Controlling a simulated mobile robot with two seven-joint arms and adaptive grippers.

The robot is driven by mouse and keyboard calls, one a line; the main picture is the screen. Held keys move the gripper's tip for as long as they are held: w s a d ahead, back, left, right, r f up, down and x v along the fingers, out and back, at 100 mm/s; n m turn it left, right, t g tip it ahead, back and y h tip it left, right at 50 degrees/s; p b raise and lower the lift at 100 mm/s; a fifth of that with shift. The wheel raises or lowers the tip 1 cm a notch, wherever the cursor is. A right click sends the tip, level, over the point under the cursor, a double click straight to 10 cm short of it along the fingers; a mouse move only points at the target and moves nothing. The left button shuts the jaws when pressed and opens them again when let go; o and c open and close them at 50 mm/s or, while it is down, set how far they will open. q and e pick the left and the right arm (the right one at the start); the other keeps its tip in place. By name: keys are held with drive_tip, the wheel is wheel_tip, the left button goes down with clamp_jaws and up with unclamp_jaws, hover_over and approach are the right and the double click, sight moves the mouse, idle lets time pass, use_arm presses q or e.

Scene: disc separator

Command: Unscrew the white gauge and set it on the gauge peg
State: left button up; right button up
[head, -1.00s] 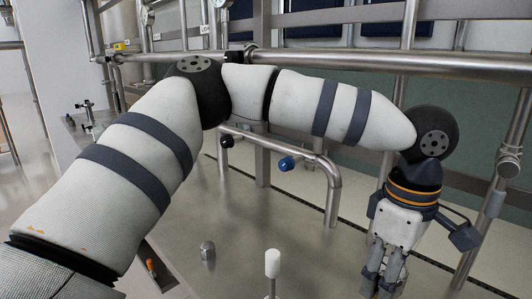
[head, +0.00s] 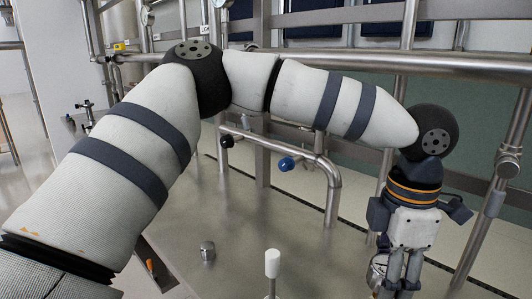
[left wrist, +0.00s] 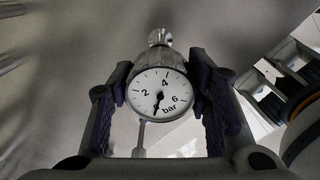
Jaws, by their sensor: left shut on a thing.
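The white gauge (left wrist: 158,95) has a round dial marked in bar and a metal fitting on its far side. It sits between the two fingers of my left gripper (left wrist: 165,105), which is shut on it. In the head view my left gripper (head: 398,282) points down at the lower right, and part of the gauge (head: 378,268) shows left of its fingers. I cannot tell whether the fitting still touches anything. A white-capped post (head: 272,263) and a short metal stud (head: 207,251) stand to the left; I cannot tell which is the gauge peg. My right gripper is not in view.
A long horizontal pipe (head: 350,60) crosses at the back, and upright pipes stand at the right. The surface (head: 235,225) between stud and bent pipe is clear.

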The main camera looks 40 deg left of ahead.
use_arm(q)
drive_tip(key=n, duration=0.4)
drive_tip(key=shift+a, duration=0.1)
drive_tip(key=o, duration=1.4)
drive_tip(key=shift+w+f, duration=0.1)
wheel_tip(320, 180, up, 12)
drive_tip(key=shift+r, duration=0.1)
